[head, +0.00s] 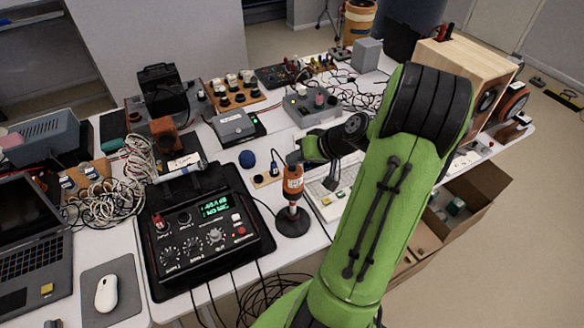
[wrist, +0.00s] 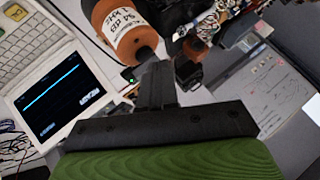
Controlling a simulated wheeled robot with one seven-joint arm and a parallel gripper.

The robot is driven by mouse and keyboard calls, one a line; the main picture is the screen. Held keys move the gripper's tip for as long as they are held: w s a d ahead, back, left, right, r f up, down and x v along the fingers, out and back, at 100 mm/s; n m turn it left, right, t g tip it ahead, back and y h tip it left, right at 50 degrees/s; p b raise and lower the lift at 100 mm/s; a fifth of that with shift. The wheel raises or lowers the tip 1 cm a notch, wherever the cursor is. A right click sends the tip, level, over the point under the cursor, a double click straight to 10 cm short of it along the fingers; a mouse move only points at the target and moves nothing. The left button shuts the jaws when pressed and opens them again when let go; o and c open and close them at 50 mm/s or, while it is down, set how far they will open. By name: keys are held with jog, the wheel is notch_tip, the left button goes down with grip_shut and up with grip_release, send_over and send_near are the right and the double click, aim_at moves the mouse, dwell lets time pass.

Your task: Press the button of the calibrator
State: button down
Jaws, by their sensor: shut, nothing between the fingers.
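The calibrator looks to be the orange cylinder (head: 293,182) with a white label, upright on a round black stand in the head view. In the wrist view the orange cylinder (wrist: 125,28) is at the top, tilted in the picture, with its label facing the camera. My gripper (head: 296,158) is shut and empty, close to the cylinder's upper end in the head view. I cannot make out the button.
A black instrument with knobs and a green display (head: 207,232) stands left of the cylinder. A white laptop (head: 333,200) is behind my arm; its screen (wrist: 62,100) shows in the wrist view. A blue ball (head: 247,159) and a small wooden block (head: 265,179) are close by. Loose cables lie around.

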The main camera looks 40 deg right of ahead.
aim_at(296, 168)
jog(key=shift+f+b, duration=0.5)
dwell(0.5)
jog(key=shift+r, duration=0.1)
jog(key=shift+r+p, duration=0.85)
jog(key=shift+r, duration=0.1)
notch_tip(296, 168, up, 6)
jog(key=p, duration=0.4)
jog(key=shift+p, duration=0.35)
